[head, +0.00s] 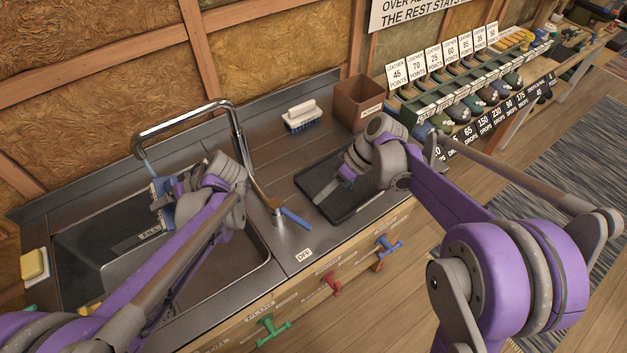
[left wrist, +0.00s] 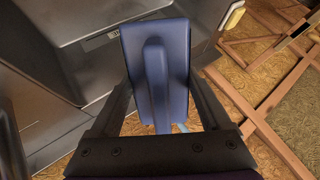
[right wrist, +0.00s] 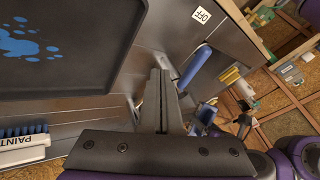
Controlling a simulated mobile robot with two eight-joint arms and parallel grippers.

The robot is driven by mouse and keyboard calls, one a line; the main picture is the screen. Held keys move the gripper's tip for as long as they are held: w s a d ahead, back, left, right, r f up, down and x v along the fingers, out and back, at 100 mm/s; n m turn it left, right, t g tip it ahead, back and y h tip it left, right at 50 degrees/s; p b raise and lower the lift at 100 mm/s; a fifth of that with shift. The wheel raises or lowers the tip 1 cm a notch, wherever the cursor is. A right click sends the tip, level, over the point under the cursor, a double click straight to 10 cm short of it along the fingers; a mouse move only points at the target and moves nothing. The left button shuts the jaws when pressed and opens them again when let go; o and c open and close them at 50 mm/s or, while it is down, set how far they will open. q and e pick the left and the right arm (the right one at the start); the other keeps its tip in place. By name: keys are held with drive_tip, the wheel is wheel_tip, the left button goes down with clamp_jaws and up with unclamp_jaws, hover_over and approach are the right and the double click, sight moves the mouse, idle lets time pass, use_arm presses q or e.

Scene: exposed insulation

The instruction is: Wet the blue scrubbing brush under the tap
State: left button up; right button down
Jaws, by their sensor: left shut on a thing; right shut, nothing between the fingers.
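My left gripper (head: 170,195) is shut on the blue scrubbing brush (head: 162,187) and holds it over the sink (head: 225,262), close below the tap's spout. In the left wrist view the brush (left wrist: 130,60) is a blue block with a raised ridge, between the fingers. The metal tap (head: 190,117) arches over the sink; a pale blue streak, which looks like water, runs from its spout toward the brush. The blue tap lever (head: 295,217) lies on the counter's front part near the OFF label (head: 304,255). My right gripper (right wrist: 160,78) is shut and empty, over the dark tray (head: 335,205).
A white brush with blue bristles (head: 301,115) and a brown box (head: 358,101) stand at the counter's back. A yellow sponge (head: 34,265) sits left of the sink. Coloured valve handles (head: 331,284) stick out of the front panel. A display rack stands further right.

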sight(301, 219)
drive_tip(key=s+a, duration=0.1)
drive_tip(key=s+a+f, duration=0.1)
drive_tip(key=shift+s+a, duration=0.2)
drive_tip(key=shift+a, duration=0.15)
drive_tip(key=shift+s+a, duration=0.3)
drive_tip(key=shift+s, duration=0.1)
drive_tip(key=shift+s+a, duration=0.45)
drive_tip(key=shift+s, duration=0.25)
drive_tip(key=shift+w, duration=0.1)
